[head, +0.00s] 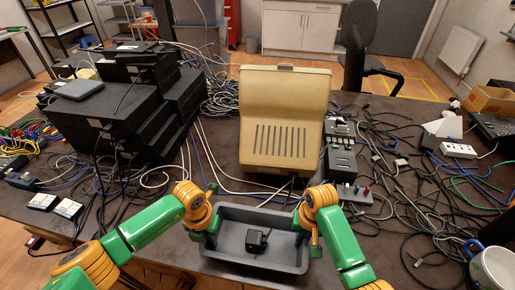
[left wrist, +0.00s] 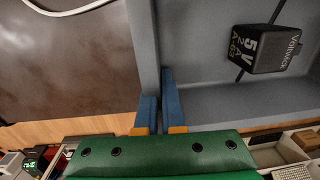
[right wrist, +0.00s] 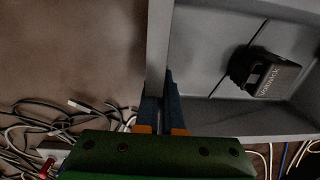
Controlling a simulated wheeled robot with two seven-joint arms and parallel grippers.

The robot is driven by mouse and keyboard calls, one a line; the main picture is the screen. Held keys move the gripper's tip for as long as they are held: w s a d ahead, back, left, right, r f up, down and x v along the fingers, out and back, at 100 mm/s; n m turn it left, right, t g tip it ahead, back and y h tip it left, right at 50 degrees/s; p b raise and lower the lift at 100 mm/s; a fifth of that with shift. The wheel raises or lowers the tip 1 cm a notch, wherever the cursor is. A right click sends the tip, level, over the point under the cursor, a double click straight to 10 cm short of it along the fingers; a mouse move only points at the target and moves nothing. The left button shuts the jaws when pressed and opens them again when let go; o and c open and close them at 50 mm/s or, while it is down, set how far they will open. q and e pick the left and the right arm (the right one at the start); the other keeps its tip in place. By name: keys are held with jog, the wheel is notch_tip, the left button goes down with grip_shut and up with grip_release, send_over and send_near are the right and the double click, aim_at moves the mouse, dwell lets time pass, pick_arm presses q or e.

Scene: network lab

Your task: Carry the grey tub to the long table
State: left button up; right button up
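The grey tub (head: 262,272) is at the front edge of the dark cluttered table, between my two grippers. A black power adapter marked 5V (head: 257,240) lies inside it, also seen in the left wrist view (left wrist: 264,48) and the right wrist view (right wrist: 262,72). My left gripper (head: 211,238) is shut on the tub's left end wall, with one blue finger on each side. My right gripper (head: 315,243) is shut on the right end wall in the same way. I cannot tell whether the tub rests on the table or is just above it.
The dark table (head: 220,180) carries a beige case (head: 284,120) behind the tub, stacked black boxes (head: 110,115) at left and tangled cables at right. A white pot (head: 492,268) stands at the front right. An office chair (head: 360,55) stands beyond the table.

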pick_arm(q)
jog(key=o, duration=0.4)
jog(key=shift+r, duration=0.1)
pick_arm(e)
jog(key=o, duration=0.4)
jog(key=shift+r, duration=0.1)
jog(key=shift+r, duration=0.2)
pick_arm(q)
notch_tip(320, 180, up, 12)
jog(key=shift+a, duration=0.35)
pick_arm(e)
notch_tip(320, 180, up, 12)
jog(key=shift+s+d+f, duration=0.15)
jog(key=shift+d+f, duration=0.05)
jog(key=shift+d, duration=0.1)
